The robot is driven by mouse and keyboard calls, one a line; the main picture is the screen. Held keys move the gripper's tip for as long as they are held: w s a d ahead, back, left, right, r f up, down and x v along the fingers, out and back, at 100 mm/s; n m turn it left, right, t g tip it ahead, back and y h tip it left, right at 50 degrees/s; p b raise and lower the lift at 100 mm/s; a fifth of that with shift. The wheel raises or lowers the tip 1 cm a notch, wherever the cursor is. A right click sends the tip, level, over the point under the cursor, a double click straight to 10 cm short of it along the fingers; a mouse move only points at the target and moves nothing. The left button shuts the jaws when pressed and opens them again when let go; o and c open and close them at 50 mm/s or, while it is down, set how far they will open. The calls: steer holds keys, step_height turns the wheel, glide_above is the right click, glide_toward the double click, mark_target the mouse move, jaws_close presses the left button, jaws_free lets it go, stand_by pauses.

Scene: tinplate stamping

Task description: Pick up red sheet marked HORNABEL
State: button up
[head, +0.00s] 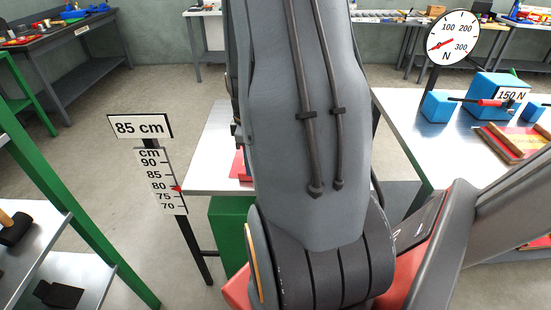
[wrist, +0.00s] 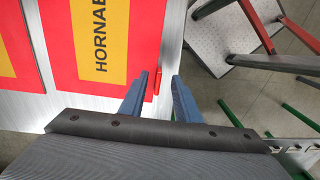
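The red sheet marked HORNABEL (wrist: 82,30) lies on a pale table top in the wrist view. It has a yellow panel with black letters, of which only the first part shows. My gripper (wrist: 160,82) is open at the sheet's right side, near the table edge. Its left finger is by the sheet and its right finger is out past the table edge. A small red strip (wrist: 158,84) shows between the fingers; I cannot tell whether it belongs to the sheet. In the head view, a bit of red sheet (head: 239,164) shows beside my arm, which hides the gripper.
Another red and yellow sheet (wrist: 14,60) lies to the left. A height scale (head: 162,180) with an 85 cm sign stands left of the table (head: 212,150). At right, a bench holds blue blocks (head: 487,95), a 150 N label and a force dial (head: 453,37). A green-framed rack stands at left.

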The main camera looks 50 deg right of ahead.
steer(key=shift+f+p, duration=0.45)
steer(key=shift+f, duration=1.55)
steer(key=shift+c, duration=0.2)
jaws_close()
